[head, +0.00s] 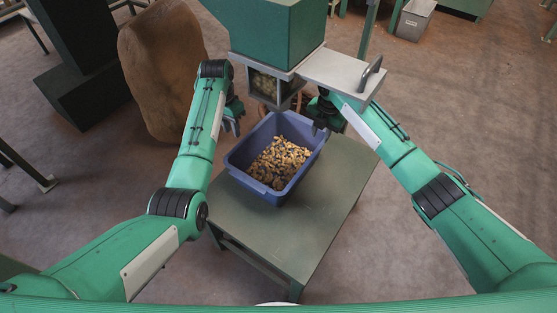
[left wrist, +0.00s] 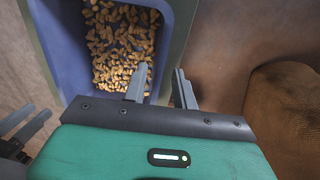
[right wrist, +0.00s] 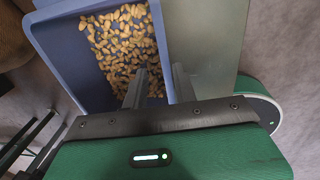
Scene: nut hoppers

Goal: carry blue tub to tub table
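The blue tub (head: 267,191), holding many tan nuts and a few blue bits, stands upright on a green-grey table under the hopper. My left gripper (head: 234,124) is at the tub's left rim. In the left wrist view its fingers (left wrist: 161,88) are apart, one on the tub's inner side and one outside. My right gripper (head: 324,124) is at the right rim. In the right wrist view its fingers (right wrist: 160,85) are also apart, on either side of the tub wall (right wrist: 163,20). Neither gripper visibly clamps the rim.
The green hopper (head: 268,30), with its metal outlet and plate (head: 340,70), overhangs the tub's far end. A brown sack (head: 160,70) stands behind my left arm. The table's near part (head: 280,235) is bare. Open floor lies to the right.

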